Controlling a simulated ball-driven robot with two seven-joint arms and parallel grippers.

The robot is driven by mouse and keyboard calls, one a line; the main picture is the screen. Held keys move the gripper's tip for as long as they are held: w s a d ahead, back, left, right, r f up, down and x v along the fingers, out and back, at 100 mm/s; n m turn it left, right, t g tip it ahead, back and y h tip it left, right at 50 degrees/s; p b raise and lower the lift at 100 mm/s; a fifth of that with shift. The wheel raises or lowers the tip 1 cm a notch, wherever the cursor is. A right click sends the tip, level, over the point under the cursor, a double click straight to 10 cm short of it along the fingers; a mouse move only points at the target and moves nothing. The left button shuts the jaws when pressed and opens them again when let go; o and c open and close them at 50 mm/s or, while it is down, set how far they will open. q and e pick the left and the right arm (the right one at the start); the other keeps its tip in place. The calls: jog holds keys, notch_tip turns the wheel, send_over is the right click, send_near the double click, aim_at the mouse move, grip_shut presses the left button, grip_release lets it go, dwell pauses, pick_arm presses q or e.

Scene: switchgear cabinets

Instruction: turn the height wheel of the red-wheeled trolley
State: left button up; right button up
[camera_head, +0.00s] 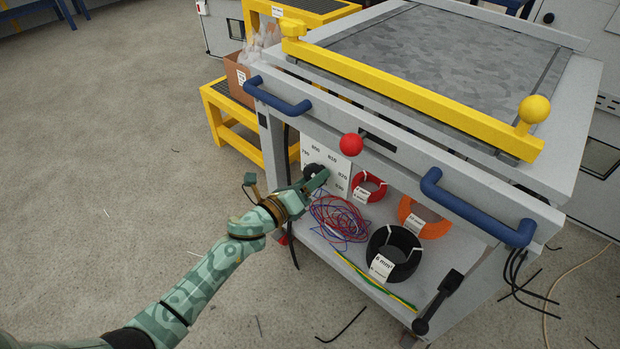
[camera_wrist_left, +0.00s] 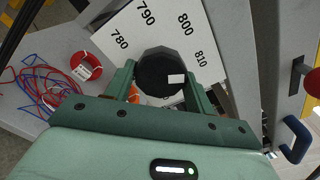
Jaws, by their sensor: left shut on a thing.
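The trolley (camera_head: 560,170) is grey, with a dial plate (camera_head: 318,152) on its front bearing height numbers. The height wheel (camera_head: 312,169) is a dark round knob on this plate, partly covered by my gripper in the head view. In the left wrist view the wheel (camera_wrist_left: 158,72) sits between the two green fingers, with a white mark on its face at the lower right. The numbers 780 to 810 show around it. My left gripper (camera_head: 316,181) is shut on the wheel. My right gripper is in neither view.
A red ball knob (camera_head: 351,145) and blue handles (camera_head: 278,97) project near the wheel. The shelf below holds cable coils (camera_head: 396,254) and loose red and blue wire (camera_head: 340,220). A yellow bar (camera_head: 420,97) crosses the top. The floor to the left is mostly clear.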

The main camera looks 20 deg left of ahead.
pick_arm(q)
jog(key=n+p, duration=0.2)
jog(key=n, duration=0.4)
jog(key=n+p, duration=0.2)
jog(key=n, duration=0.5)
jog(key=n+p, duration=0.2)
jog(key=n, duration=0.5)
jog(key=shift+a+r, duration=0.15)
jog(key=shift+r, duration=0.15)
jog(key=n, duration=0.2)
jog(key=shift+n, duration=0.4)
jog(key=n+p, duration=0.1)
jog(key=n, duration=0.2)
jog(key=shift+a+f+n, duration=0.1)
jog(key=shift+n, duration=1.6)
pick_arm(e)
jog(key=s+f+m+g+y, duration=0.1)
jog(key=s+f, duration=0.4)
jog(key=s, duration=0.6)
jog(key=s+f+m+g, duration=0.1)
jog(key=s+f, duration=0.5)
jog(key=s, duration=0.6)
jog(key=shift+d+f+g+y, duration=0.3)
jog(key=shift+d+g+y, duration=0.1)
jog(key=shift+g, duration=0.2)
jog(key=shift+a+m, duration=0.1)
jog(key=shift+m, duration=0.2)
pick_arm(q)
jog(key=o, duration=1)
